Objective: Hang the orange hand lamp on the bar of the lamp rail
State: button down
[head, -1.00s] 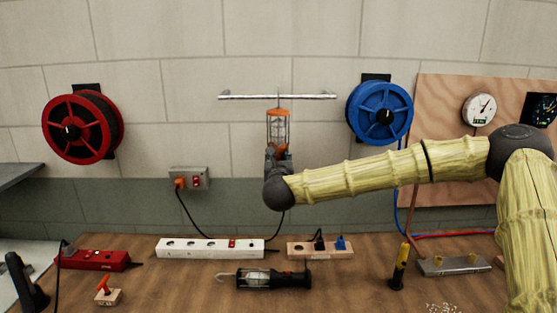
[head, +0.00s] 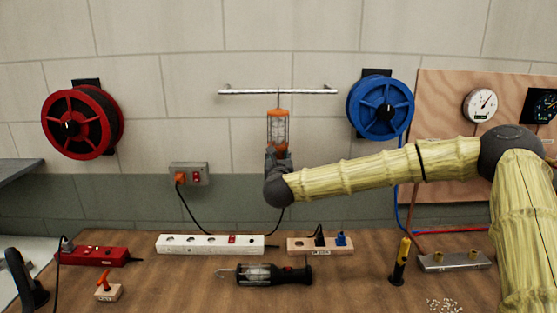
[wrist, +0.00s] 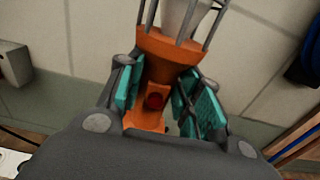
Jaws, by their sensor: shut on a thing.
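The orange hand lamp (head: 278,115) is upright in my gripper (head: 278,158), with its caged bulb above and its hook at the top. In the wrist view, the teal pads of my gripper (wrist: 162,100) are on either side of the lamp's orange handle (wrist: 157,75), which has a dark red button. The bar of the lamp rail (head: 300,91) runs horizontally on the wall at the lamp's top. The hook appears at the bar's height in the head view; I cannot tell whether it is over the bar or touching it.
A red cable reel (head: 82,123) hangs left and a blue reel (head: 381,107) hangs right of the rail. Below, the bench holds a white power strip (head: 210,244), a black hand lamp (head: 262,274), a wooden socket block (head: 320,246) and a yellow-black tool (head: 400,262).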

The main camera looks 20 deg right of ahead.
dwell(0.3)
jog(key=c, duration=0.9)
grip_release()
jog(key=shift+f, duration=0.1)
